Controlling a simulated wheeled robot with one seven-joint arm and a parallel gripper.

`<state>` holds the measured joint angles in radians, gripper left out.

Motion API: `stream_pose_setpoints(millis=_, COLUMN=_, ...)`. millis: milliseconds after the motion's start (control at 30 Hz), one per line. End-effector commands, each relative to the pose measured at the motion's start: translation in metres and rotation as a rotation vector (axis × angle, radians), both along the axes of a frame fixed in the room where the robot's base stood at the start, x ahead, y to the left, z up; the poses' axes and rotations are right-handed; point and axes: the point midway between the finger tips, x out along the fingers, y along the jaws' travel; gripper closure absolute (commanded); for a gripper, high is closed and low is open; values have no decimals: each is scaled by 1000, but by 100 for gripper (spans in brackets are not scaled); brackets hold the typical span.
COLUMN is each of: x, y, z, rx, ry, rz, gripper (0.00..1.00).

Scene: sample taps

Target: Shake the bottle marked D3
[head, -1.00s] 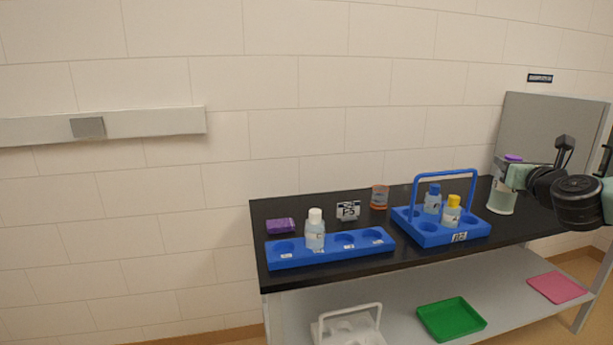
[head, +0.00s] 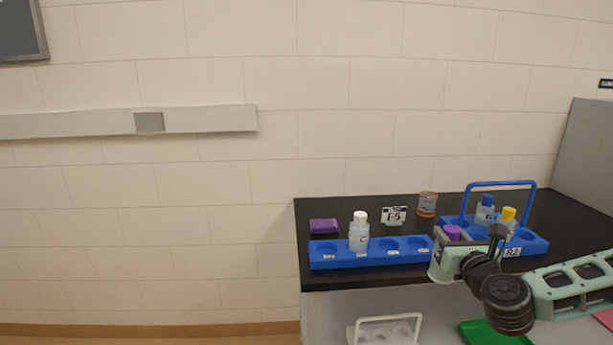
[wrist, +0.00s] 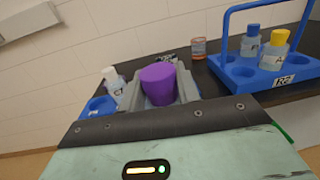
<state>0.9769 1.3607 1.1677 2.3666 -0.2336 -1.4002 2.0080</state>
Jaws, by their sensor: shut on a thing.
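My gripper (head: 440,262) is shut on a bottle with a purple cap (head: 452,232), held in front of the black table's front edge. The purple cap also shows between the jaws in the wrist view (wrist: 158,84). The bottle's body is mostly hidden by the jaws and I cannot read its mark. A white-capped bottle (head: 359,238) stands in the blue rack (head: 335,262) at the left of the table. A blue-capped bottle (head: 485,211) and a yellow-capped bottle (head: 507,222) stand in the blue carrier with a handle (head: 537,243).
A purple block (head: 324,226), a small sign (head: 394,215) and an orange-banded jar (head: 427,204) stand on the black table (head: 360,203). A white carrier (head: 384,322) and a green tray (head: 490,334) are on the lower shelf. A grey panel (head: 590,150) stands at the right.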

Motion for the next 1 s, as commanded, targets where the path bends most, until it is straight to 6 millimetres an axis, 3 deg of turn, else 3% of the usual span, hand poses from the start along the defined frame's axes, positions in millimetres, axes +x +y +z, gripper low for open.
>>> stream_pose_setpoints(millis=33, x=-1, y=2, z=-43, rx=3, ry=23, rz=2, gripper=100)
stream_pose_setpoints(millis=100, x=0, y=2, z=-60, rx=2, ry=13, rz=2, gripper=100)
stream_pose_setpoints(millis=133, x=0, y=0, z=-52, rx=2, ry=7, rz=0, gripper=100)
stream_pose_setpoints(millis=200, x=0, y=-1, z=-4, rx=0, ry=-5, rz=-1, gripper=100)
stream_pose_setpoints(millis=233, x=0, y=-1, z=10, rx=0, ry=-2, rz=-1, gripper=100)
stream_pose_setpoints(millis=300, x=0, y=0, z=13, rx=2, ry=9, rz=0, gripper=100)
stream_pose_setpoints(millis=400, x=-1, y=2, z=-48, rx=2, ry=22, rz=2, gripper=100)
stream_pose_setpoints(millis=467, x=0, y=1, z=-60, rx=2, ry=14, rz=2, gripper=100)
stream_pose_setpoints(millis=600, x=0, y=-1, z=13, rx=0, ry=-1, rz=-1, gripper=100)
stream_pose_setpoints(millis=633, x=-1, y=-1, z=17, rx=1, ry=3, rz=-1, gripper=100)
stream_pose_setpoints(millis=667, x=0, y=0, z=14, rx=2, ry=9, rz=0, gripper=100)
stream_pose_setpoints(millis=767, x=-1, y=2, z=-48, rx=2, ry=22, rz=2, gripper=100)
stream_pose_setpoints(millis=833, x=0, y=1, z=-59, rx=2, ry=12, rz=1, gripper=100)
stream_pose_setpoints(millis=867, x=0, y=0, z=-46, rx=3, ry=5, rz=0, gripper=100)
stream_pose_setpoints(millis=933, x=0, y=-1, z=2, rx=1, ry=-4, rz=0, gripper=100)
stream_pose_setpoints(millis=1000, x=0, y=-1, z=17, rx=1, ry=5, rz=0, gripper=100)
